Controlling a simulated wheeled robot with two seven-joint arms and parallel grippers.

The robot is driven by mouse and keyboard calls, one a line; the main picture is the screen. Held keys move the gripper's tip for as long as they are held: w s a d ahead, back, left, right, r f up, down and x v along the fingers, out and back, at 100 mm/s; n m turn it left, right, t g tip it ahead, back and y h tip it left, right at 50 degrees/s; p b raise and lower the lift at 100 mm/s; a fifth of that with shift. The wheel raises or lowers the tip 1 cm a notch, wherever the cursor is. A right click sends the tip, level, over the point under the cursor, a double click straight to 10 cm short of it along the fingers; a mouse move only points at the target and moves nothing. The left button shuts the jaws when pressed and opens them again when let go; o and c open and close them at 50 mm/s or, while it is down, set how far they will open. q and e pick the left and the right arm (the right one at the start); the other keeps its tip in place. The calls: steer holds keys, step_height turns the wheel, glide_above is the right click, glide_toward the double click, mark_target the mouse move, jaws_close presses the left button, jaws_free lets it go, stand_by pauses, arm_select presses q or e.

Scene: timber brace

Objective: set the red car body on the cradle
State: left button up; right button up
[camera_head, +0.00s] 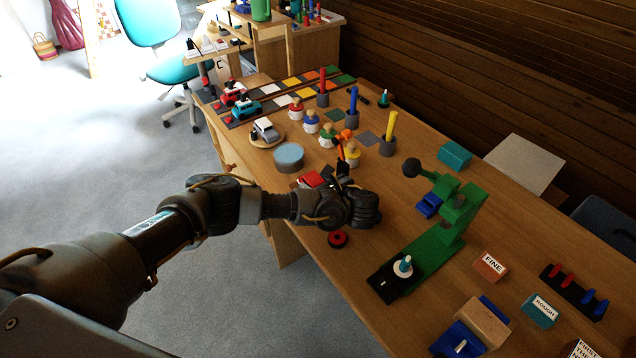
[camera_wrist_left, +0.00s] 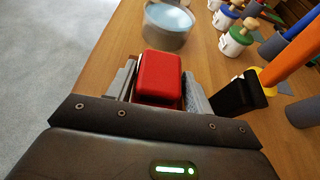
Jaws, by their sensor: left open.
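The red car body (camera_wrist_left: 160,75) is a plain, rounded red block; in the head view (camera_head: 312,180) it shows near the table's front edge, partly covered by my left arm. My left gripper (camera_head: 328,186) is over it from above, open. In the left wrist view the block lies between grey parts on its two sides, which look like the fingers, and I cannot tell whether they touch it. I cannot make out a cradle with certainty. My right gripper is not in view.
A round blue-topped tin (camera_head: 289,157) stands just beyond the red body, and several peg dolls and posts stand right of it. A black-and-orange upright item (camera_wrist_left: 238,95) is close to the gripper's right side. A green press (camera_head: 440,235) stands further right.

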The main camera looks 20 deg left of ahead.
mark_target(317, 182)
arm_select(q)
steer(key=p+v, duration=0.4)
steer(key=r+p+v, duration=0.1)
steer(key=p+v, duration=0.2)
steer(key=shift+a, duration=0.25)
steer(key=p+v, duration=0.5)
steer(key=shift+s+d+f, duration=0.1)
steer(key=shift+d+f, duration=0.05)
steer(key=shift+f, duration=0.15)
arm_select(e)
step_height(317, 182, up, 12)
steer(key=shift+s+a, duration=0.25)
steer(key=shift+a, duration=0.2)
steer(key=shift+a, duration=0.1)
